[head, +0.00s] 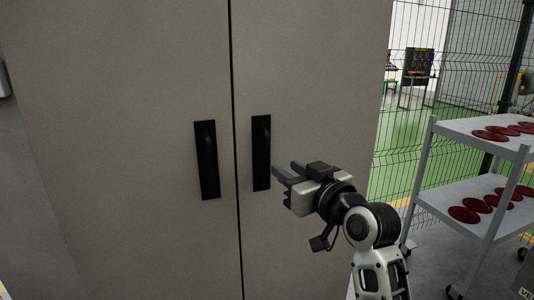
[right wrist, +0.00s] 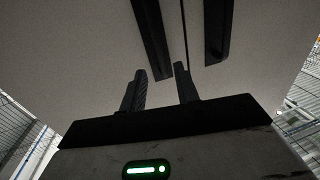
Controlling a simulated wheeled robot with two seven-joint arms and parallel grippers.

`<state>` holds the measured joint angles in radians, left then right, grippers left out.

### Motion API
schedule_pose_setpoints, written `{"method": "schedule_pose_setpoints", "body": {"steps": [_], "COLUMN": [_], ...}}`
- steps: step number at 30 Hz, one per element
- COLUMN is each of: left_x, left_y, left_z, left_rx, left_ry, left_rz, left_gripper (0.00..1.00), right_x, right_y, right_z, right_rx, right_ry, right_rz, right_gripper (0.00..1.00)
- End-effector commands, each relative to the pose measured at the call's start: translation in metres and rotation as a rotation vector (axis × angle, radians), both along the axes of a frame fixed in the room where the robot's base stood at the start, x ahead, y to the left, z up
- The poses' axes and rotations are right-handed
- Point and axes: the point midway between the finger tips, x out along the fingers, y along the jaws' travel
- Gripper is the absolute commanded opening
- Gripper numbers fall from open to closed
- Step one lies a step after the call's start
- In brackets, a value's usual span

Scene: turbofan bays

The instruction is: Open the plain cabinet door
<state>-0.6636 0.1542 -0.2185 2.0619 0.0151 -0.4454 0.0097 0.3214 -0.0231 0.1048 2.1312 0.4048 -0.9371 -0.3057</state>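The plain grey cabinet has two flat doors, a left door (head: 130,90) and a right door (head: 310,80), both closed with a thin dark seam between them. Each has a black upright handle beside the seam: the left handle (head: 207,160) and the right handle (head: 261,152). My right gripper (head: 284,169) is just to the right of the right handle, its fingers apart and pointing toward the door. In the right wrist view the fingers (right wrist: 161,84) are open with nothing between them, and both handles show beyond them. My left gripper is not in view.
A grey trolley (head: 430,195) with dark red discs (head: 465,214) on its shelves stands at the right. A wire mesh fence (head: 405,120) runs behind it, with green floor beyond. My right arm reaches up between cabinet and trolley.

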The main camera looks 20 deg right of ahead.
Motion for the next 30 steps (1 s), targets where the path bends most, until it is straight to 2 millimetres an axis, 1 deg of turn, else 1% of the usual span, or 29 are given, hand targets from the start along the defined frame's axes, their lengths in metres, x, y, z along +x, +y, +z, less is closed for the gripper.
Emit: {"method": "schedule_pose_setpoints", "body": {"steps": [1, 6, 12, 15, 18, 26, 27, 30], "left_x": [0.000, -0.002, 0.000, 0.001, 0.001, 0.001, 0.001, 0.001], "left_y": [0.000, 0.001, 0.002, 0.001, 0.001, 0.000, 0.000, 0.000], "left_z": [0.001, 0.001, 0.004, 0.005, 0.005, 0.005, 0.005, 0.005], "left_rx": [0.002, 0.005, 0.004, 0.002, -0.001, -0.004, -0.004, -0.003], "left_ry": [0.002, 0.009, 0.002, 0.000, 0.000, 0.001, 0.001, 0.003], "left_rz": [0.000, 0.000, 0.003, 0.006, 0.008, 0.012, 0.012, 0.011], "left_gripper": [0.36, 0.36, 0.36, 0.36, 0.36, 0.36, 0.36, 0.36], "right_x": [0.012, 0.047, 0.077, 0.085, 0.089, 0.091, 0.090, 0.090], "right_y": [0.003, 0.012, 0.018, 0.020, 0.021, 0.021, 0.021, 0.021], "right_z": [0.002, 0.002, 0.001, 0.000, 0.000, 0.000, 0.000, -0.001], "right_rx": [0.003, 0.003, 0.000, 0.001, 0.000, -0.001, 0.000, 0.000], "right_ry": [0.001, 0.001, 0.000, 0.000, -0.001, 0.000, 0.000, 0.000], "right_rz": [0.002, 0.002, 0.000, 0.001, 0.000, 0.000, 0.000, 0.000], "right_gripper": [0.31, 0.31, 0.31, 0.31, 0.31, 0.31, 0.26, 0.00]}}
